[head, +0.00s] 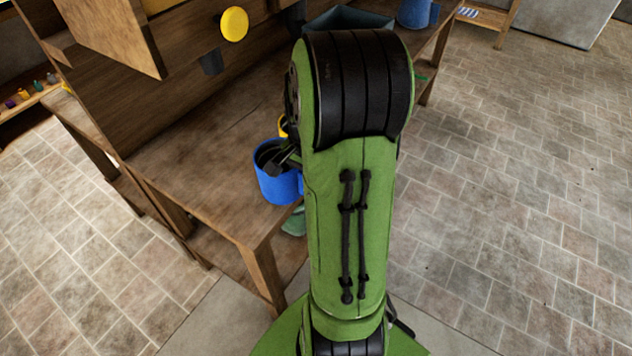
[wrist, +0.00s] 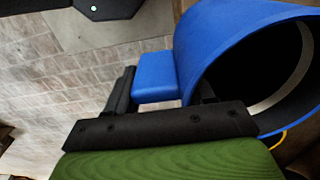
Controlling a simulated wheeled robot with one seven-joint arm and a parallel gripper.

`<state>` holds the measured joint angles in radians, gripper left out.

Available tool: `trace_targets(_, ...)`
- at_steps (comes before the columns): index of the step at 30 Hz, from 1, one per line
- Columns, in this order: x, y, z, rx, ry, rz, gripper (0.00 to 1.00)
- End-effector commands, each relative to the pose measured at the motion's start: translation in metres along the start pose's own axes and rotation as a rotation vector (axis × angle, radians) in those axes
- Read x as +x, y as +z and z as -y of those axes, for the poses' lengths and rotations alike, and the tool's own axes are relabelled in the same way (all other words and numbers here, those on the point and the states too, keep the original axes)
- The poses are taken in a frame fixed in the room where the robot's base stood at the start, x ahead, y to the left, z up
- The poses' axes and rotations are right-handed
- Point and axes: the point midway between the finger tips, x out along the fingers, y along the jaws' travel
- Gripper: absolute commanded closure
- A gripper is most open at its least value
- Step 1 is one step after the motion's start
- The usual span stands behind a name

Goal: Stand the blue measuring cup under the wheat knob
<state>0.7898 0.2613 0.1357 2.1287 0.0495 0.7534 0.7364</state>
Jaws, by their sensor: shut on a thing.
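The blue measuring cup (head: 276,187) is at the near part of the wooden bench, left of my arm; it looks roughly upright, and I cannot tell whether it touches the bench. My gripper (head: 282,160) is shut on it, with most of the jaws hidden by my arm. In the wrist view the cup (wrist: 215,40) fills the upper right, its mouth facing right, and the dark jaws of my gripper (wrist: 150,108) are at its blue handle. A round yellow knob (head: 234,24) is on the wooden dispenser's front, above a dark spout (head: 212,62); no label on it is readable.
The wooden bench (head: 195,150) is bare below the spout. Something yellow (head: 283,125) shows partly behind the cup. A dark tray (head: 348,17) and a blue container (head: 415,12) stand at the bench's far end. Open tiled floor (head: 520,200) lies to the right.

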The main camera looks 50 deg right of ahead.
Motion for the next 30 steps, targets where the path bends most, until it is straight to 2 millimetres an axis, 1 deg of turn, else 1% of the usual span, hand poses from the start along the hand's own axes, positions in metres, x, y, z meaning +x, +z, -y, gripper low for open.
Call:
trace_targets(3,0.001,0.000,0.015,-0.004,0.000,0.002,1.00)
trace_targets(30,0.010,0.000,0.118,-0.003,0.000,0.001,1.00)
